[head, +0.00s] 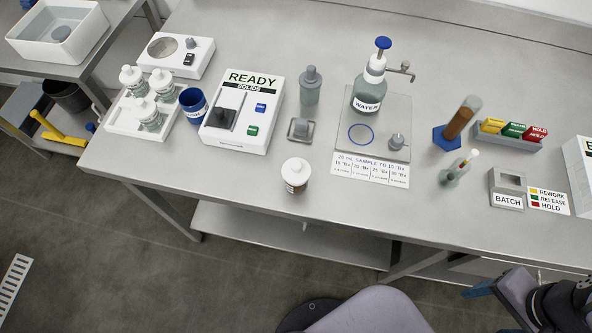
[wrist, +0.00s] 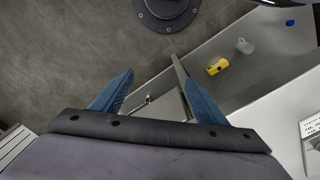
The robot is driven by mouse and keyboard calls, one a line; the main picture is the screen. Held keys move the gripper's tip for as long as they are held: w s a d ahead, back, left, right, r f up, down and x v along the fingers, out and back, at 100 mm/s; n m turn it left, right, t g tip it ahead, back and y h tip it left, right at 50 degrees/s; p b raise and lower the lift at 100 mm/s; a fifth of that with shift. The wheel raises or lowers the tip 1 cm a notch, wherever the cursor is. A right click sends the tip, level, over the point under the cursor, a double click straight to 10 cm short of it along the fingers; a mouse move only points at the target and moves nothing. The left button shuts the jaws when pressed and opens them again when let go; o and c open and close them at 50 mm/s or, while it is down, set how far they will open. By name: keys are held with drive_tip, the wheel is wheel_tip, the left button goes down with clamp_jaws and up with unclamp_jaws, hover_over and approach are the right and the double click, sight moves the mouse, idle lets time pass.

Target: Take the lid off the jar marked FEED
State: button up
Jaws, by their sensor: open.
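A small jar (head: 295,184) with a white lid (head: 296,166) and brownish contents stands upright near the bench's front edge in the head view. Its label faces are too small to read. Several more white-lidded jars (head: 148,112) stand in a white tray at the left; I cannot read FEED on any of them. My gripper (wrist: 155,76) is open and empty in the wrist view, its two blue fingers spread apart over the floor and bench side. In the head view my arm is at the lower right, well away from the jars.
A READY SOLIDS instrument (head: 244,110), a blue cup (head: 193,102) and a WATER bottle (head: 367,94) stand on the bench (head: 260,188). A grey stoppered bottle (head: 310,90) is behind the lone jar. The front edge around that jar is clear.

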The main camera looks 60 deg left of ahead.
drive_tip(key=w+a+r+n, duration=0.1)
drive_tip(key=a+r+n, duration=0.2)
drive_tip(key=a+n, duration=0.3)
drive_tip(key=w+a+r+n+p, duration=0.1)
drive_tip(key=a+r+n, duration=0.2)
drive_tip(key=a+n, duration=0.3)
drive_tip(key=w+a+r+n, duration=0.1)
drive_tip(key=a+n, duration=0.5)
drive_tip(key=a, duration=0.6)
drive_tip(key=shift+w+r+n, duration=0.2)
drive_tip(key=shift+r+n, duration=0.1)
drive_tip(key=shift+r, duration=0.6)
drive_tip(key=s+a+r+n+p, duration=0.1)
drive_tip(key=s+a+r+n, duration=0.1)
drive_tip(key=s+a+n, duration=0.3)
drive_tip(key=s+a+r+n, duration=0.2)
drive_tip(key=s+a+n, duration=0.15)
drive_tip(key=a, duration=0.35)
wheel_tip(320, 180, up, 3)
drive_tip(key=n, duration=0.9)
hover_over(296, 164)
drive_tip(key=shift+a+r+m, duration=0.1)
drive_tip(key=shift+a+m, duration=0.15)
drive_tip(key=shift+d+f+p, duration=0.15)
drive_tip(key=shift+f+p, duration=0.3)
drive_tip(key=shift+f, duration=1.4)
drive_tip(key=shift+d+f+p, duration=0.15)
drive_tip(key=shift+f+p, duration=0.25)
drive_tip(key=shift+f, duration=1.4)
drive_tip(key=c, duration=1.1)
